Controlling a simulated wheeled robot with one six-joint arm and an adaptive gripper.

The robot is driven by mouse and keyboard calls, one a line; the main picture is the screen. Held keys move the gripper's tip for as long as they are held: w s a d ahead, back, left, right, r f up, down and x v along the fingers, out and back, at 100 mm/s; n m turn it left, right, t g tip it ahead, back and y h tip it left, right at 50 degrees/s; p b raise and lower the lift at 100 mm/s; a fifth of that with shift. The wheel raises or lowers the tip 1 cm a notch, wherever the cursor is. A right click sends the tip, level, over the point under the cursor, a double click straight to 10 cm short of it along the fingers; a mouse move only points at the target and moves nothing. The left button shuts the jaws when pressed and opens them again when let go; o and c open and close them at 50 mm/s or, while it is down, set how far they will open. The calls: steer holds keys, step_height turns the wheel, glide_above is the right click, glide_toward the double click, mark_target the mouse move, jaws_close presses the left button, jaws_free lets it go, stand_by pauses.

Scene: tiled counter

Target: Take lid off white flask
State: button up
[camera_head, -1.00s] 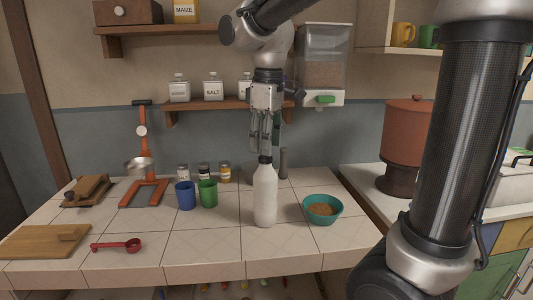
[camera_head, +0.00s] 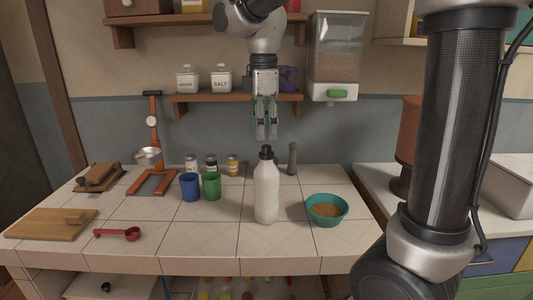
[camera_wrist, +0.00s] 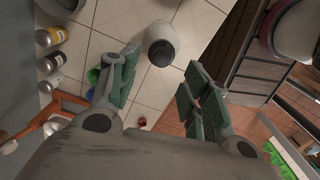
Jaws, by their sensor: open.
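The white flask (camera_head: 266,192) stands upright on the tiled counter, with its black lid (camera_head: 266,153) on top. My gripper (camera_head: 267,136) is open and empty, pointing down above the flask with a small gap over the lid. In the wrist view the flask (camera_wrist: 157,33) shows from above, with its dark lid (camera_wrist: 161,53) beyond the spread fingertips of my gripper (camera_wrist: 160,80).
A teal bowl (camera_head: 327,222) stands right of the flask. A green cup (camera_head: 212,187) and a blue cup (camera_head: 190,188) stand to its left. A grey cylinder (camera_head: 292,158) is behind it. A wall shelf (camera_head: 240,97) holds jars behind my gripper. The counter's front middle is clear.

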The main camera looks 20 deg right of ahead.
mark_target(266, 146)
steer(key=f, duration=0.4)
steer(key=shift+s+d+f, duration=0.1)
steer(key=shift+d+f, duration=0.15)
steer(key=c, duration=0.8)
steer(key=shift+c, duration=0.2)
